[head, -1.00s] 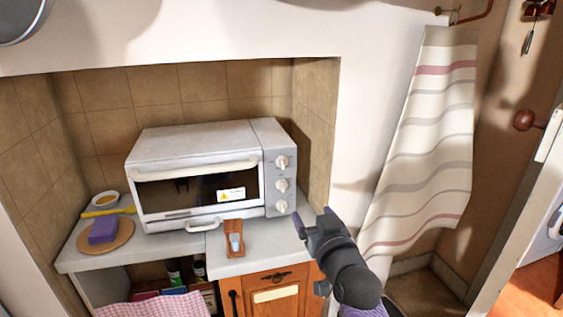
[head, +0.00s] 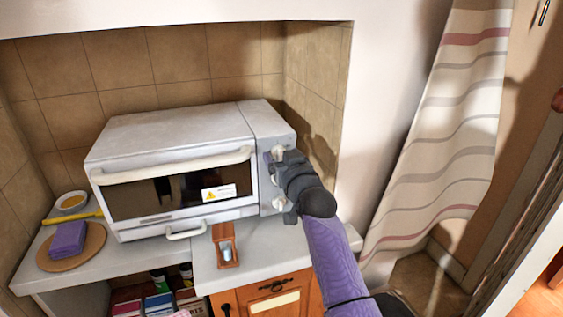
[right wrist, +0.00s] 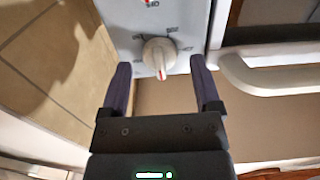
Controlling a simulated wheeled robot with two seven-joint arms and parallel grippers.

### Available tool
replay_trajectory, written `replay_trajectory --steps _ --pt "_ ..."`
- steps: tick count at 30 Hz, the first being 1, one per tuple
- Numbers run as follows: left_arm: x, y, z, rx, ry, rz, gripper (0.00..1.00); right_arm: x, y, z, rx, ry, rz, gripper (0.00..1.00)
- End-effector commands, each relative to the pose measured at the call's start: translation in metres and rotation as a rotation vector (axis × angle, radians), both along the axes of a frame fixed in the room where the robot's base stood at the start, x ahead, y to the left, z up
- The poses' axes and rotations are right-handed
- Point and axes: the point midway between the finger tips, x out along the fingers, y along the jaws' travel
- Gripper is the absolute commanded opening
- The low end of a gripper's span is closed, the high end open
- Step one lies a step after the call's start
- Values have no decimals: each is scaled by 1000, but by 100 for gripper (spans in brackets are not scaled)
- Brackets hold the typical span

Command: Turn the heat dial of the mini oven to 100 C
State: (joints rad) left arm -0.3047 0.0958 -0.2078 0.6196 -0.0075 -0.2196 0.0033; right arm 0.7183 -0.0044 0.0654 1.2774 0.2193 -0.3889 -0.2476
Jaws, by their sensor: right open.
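The mini oven (head: 170,130) is a white box on the counter with a dark glass door. Its right-hand panel (head: 265,125) carries a column of white dials. The top dial (head: 277,153) shows just beyond my right gripper (head: 278,182); the middle one is hidden behind it, and the lower dial (head: 278,203) shows partly. In the right wrist view a white dial (right wrist: 158,56) with a red-marked pointer lies between the spread fingertips of my right gripper (right wrist: 160,68), apart from both. Its scale print is too small to read surely. My left gripper is out of view.
The oven door's handle (right wrist: 275,72) is close beside the right finger in the wrist view. The tiled wall (head: 318,75) stands near, right of the oven. A brown holder (head: 225,245), a purple block (head: 68,239) and a yellow-handled tool (head: 75,217) lie on the counter.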

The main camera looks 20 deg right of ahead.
Motion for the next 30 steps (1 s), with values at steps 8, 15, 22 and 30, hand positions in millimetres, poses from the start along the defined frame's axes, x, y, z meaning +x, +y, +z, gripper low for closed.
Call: replay_trajectory --steps 8,15,22,30 --pt "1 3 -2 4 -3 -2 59 6 0 1 0 0 0 81" --pt "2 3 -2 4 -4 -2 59 6 0 1 0 0 0 45" --pt "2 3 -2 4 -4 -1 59 6 0 1 0 0 0 0" --pt "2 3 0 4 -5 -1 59 6 0 1 23 1 0 0"
